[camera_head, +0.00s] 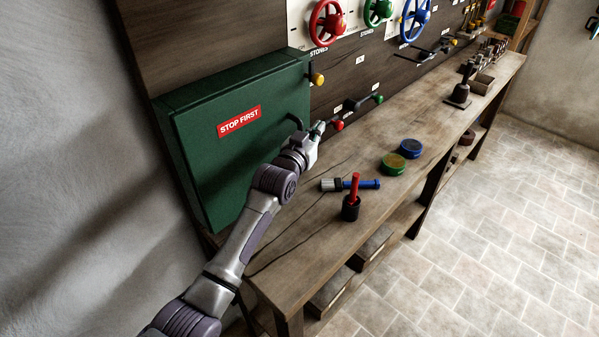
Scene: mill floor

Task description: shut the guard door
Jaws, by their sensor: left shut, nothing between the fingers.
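The guard door (246,154) is the green front panel of a green box on the wall, with a red "STOP FIRST" label (239,121). It looks flush or nearly flush with the box; I cannot tell if a small gap is left. A dark handle (295,121) stands out near its right edge. My left gripper (316,131) is shut and empty, just right of the handle at the door's right edge. I cannot tell whether it touches the door. My right gripper is not in view.
The wooden bench (300,240) carries a dark cup with a red handle (351,201), a blue and white tool (362,184), and green (393,164) and blue (410,149) round tins. Levers with red (337,125) and green (378,98) knobs project right of the gripper.

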